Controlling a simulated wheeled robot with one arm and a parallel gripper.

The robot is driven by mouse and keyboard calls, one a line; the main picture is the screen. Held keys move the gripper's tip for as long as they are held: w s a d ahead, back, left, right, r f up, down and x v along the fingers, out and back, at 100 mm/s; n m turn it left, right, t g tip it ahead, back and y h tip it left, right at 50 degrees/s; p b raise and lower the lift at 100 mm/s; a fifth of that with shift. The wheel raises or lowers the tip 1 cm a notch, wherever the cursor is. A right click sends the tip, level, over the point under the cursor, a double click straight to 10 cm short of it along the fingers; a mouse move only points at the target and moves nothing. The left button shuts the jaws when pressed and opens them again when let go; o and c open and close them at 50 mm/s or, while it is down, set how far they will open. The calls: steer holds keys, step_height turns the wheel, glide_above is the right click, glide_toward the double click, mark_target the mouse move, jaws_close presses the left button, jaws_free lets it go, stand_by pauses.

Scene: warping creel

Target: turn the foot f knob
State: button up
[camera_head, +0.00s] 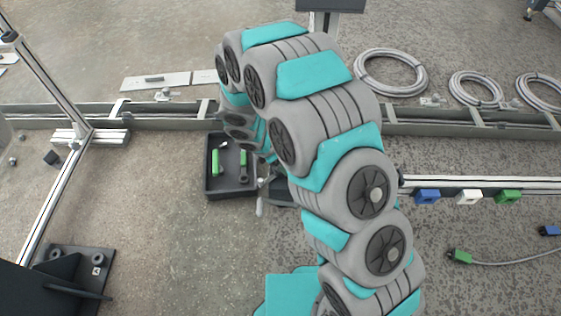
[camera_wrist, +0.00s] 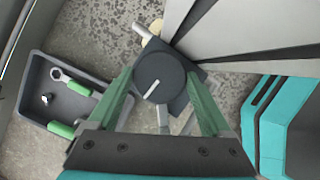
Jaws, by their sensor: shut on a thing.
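The knob (camera_wrist: 155,68) is a dark round disc with a white line on its face, on a dark square base (camera_wrist: 180,100). It shows in the wrist view; the white line slants up and to the right. My gripper (camera_wrist: 159,76) has its two green fingers on either side of the knob, shut on it. In the head view my arm covers the gripper and the knob. No letter marking the foot is readable near the knob.
A dark tray (camera_head: 229,189) with green-handled tools lies left of my arm, also in the wrist view (camera_wrist: 36,78). A grey rail (camera_head: 165,113) runs across behind. Coiled hoses (camera_head: 392,92) lie back right. Blue, white and green blocks (camera_head: 427,196) sit on a bar at right.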

steer(key=o, duration=1.2)
steer(key=shift+c, duration=0.2)
steer(key=shift+a+r, duration=0.1)
steer(key=shift+r, duration=0.05)
steer(key=v, duration=0.7)
steer(key=shift+r, duration=0.25)
steer(key=shift+s+a, duration=0.1)
